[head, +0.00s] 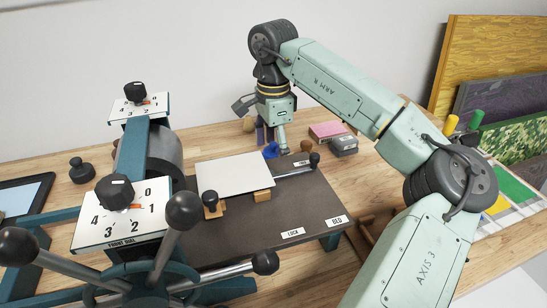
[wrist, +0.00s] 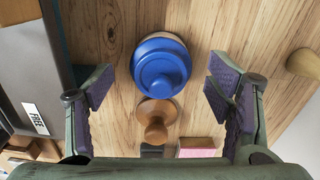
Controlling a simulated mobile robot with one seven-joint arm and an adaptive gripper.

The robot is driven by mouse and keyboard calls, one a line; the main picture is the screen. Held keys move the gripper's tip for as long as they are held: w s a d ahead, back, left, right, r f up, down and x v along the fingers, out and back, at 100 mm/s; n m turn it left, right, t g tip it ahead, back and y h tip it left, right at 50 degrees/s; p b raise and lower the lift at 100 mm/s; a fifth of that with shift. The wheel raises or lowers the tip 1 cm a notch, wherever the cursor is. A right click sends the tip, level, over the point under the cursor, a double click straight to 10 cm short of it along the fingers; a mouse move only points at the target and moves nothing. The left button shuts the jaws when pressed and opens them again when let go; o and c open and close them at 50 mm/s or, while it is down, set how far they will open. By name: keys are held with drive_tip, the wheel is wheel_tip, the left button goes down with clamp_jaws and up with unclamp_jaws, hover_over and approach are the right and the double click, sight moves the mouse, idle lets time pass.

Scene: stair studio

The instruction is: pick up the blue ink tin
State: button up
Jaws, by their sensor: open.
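The blue ink tin (wrist: 160,68) stands on the wooden table, seen from above in the wrist view, with a round blue lid and knob. In the head view it shows as a small blue shape (head: 271,151) just beyond the press bed and below my gripper (head: 268,138). In the wrist view my gripper (wrist: 158,92) is open, with its purple-padded fingers to the left and right of the tin, apart from it. The tin's height above the table is hard to tell from above.
A wooden knobbed piece (wrist: 157,120) stands close beside the tin. A pink box (head: 327,130) and a grey box (head: 344,146) lie to the right. The dark press bed (head: 300,205) borders the tin's near side. A tan rounded object (wrist: 303,63) stands at right in the wrist view.

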drive_tip(key=shift+f, duration=1.35)
drive_tip(key=shift+c, duration=0.5)
drive_tip(key=c, duration=1.5)
